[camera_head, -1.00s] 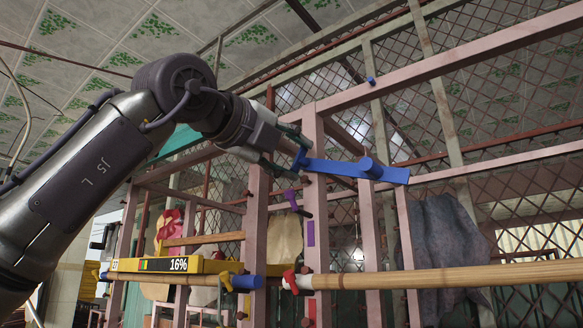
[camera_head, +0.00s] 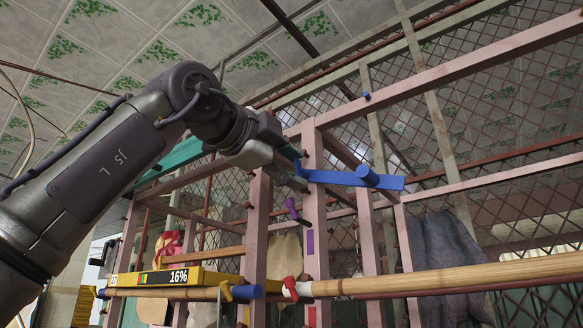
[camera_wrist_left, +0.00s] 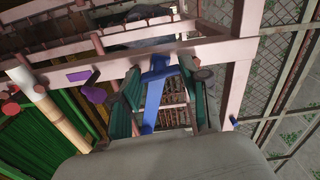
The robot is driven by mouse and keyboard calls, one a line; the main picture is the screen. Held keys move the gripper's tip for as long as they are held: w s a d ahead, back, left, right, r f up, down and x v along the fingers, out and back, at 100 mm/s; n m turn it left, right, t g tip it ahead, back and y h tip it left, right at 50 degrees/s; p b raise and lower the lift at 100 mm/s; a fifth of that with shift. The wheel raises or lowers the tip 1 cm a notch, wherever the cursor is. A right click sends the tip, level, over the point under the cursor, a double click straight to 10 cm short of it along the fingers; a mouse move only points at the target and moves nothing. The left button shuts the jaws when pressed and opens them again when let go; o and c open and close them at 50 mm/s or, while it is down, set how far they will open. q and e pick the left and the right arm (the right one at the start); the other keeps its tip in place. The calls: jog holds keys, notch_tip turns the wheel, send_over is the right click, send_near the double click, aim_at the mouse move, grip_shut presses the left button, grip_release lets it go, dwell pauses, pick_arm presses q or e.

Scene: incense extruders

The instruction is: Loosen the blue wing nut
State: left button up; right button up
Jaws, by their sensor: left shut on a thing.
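The blue wing nut (camera_head: 299,167) is on the pink wooden frame, at the tips of my left gripper (camera_head: 301,172). In the left wrist view it shows as a blue shape (camera_wrist_left: 158,68) between the green fingertips of my left gripper (camera_wrist_left: 160,90), which is shut on it. Its lower part is partly hidden by the fingers. A flat blue bar with a round peg (camera_head: 350,179) reaches right from the same spot; I cannot tell whether it is one piece with the nut. My right gripper is not in view.
A pink post (camera_head: 316,230) stands just behind the fingertips. Wire mesh (camera_head: 480,110) lies behind.

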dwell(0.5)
pick_arm(q)
jog(key=o, duration=1.1)
jog(key=shift+a, duration=0.1)
jog(key=shift+o, duration=0.2)
jog(key=v, duration=1.2)
